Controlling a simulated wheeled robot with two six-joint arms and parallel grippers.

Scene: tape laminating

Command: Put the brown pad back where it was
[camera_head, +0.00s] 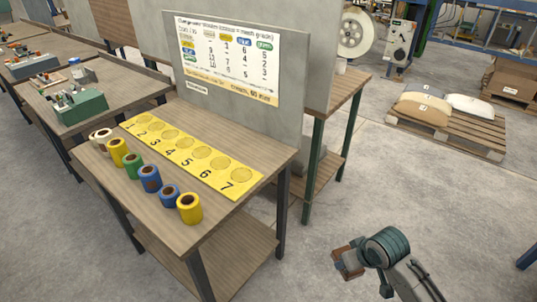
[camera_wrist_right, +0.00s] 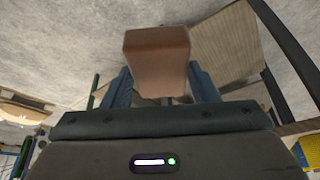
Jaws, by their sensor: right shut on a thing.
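The brown pad (camera_head: 346,258) is a small reddish-brown block at the end of my right arm, out over the floor to the right of the table. In the right wrist view the brown pad (camera_wrist_right: 157,55) sits between the two blue-grey fingers of my right gripper (camera_wrist_right: 160,85). My right gripper (camera_head: 354,262) is shut on it and holds it in the air, clear of any surface. My left gripper is not in the head view.
A wooden table (camera_head: 262,163) holds a yellow numbered strip (camera_head: 190,153) and a row of several tape rolls (camera_head: 189,208). A board with a chart (camera_head: 228,57) stands behind it. Another workbench (camera_head: 115,85) is at left, a pallet with sacks (camera_head: 455,130) at far right. Floor around the pad is clear.

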